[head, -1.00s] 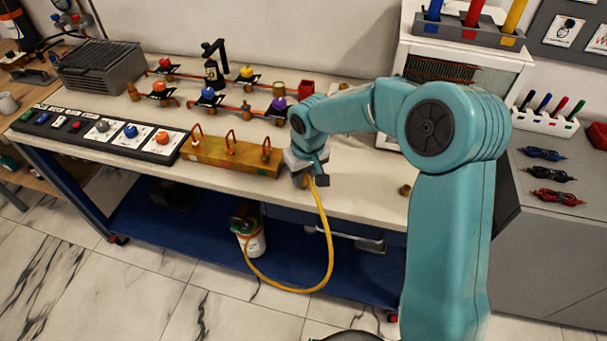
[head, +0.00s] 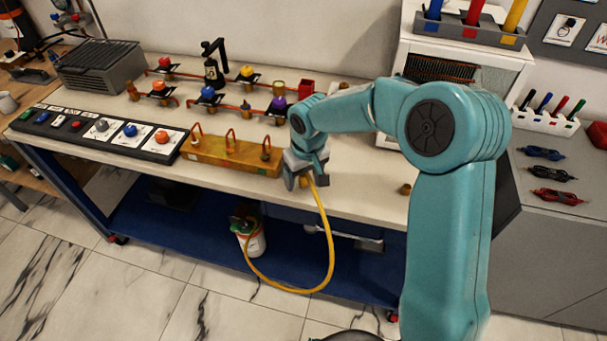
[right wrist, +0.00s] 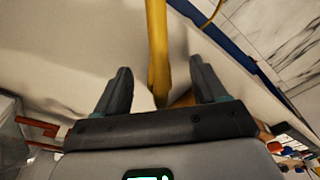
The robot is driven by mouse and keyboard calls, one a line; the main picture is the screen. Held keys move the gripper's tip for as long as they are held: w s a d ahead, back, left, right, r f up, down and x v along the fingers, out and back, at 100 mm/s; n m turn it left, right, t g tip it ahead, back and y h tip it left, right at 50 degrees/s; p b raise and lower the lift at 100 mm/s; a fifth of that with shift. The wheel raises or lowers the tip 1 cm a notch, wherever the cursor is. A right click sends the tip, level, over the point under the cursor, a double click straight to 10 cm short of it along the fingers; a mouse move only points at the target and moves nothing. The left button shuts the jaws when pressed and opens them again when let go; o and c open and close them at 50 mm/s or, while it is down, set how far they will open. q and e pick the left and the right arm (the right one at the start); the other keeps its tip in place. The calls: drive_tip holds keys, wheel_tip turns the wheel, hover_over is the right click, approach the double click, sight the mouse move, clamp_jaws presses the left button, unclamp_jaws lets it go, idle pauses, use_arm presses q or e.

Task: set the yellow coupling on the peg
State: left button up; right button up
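The yellow hose (head: 331,240) runs up from below the table edge to my right gripper (head: 305,183) at the front of the bench. The gripper is open. In the right wrist view its two fingers (right wrist: 162,88) stand apart, with the yellow hose (right wrist: 157,45) between them and a gap on each side. The yellow coupling at the hose end is mostly hidden by the gripper, and I cannot tell whether it sits on a peg. My left gripper is not in view.
A yellow-brown block (head: 230,155) with several hooked tubes stands just left of my right gripper. A small brown knob (head: 404,189) is on the bench to the right. Red pipes with coloured valves (head: 208,93) lie behind. A button panel (head: 100,132) is at the left.

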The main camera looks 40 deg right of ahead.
wheel_tip(320, 180, up, 16)
drive_tip(key=s, duration=0.2)
drive_tip(key=shift+s+p, duration=0.2)
drive_tip(key=shift+p, duration=0.15)
drive_tip(key=shift+s+a, duration=0.1)
idle(0.5)
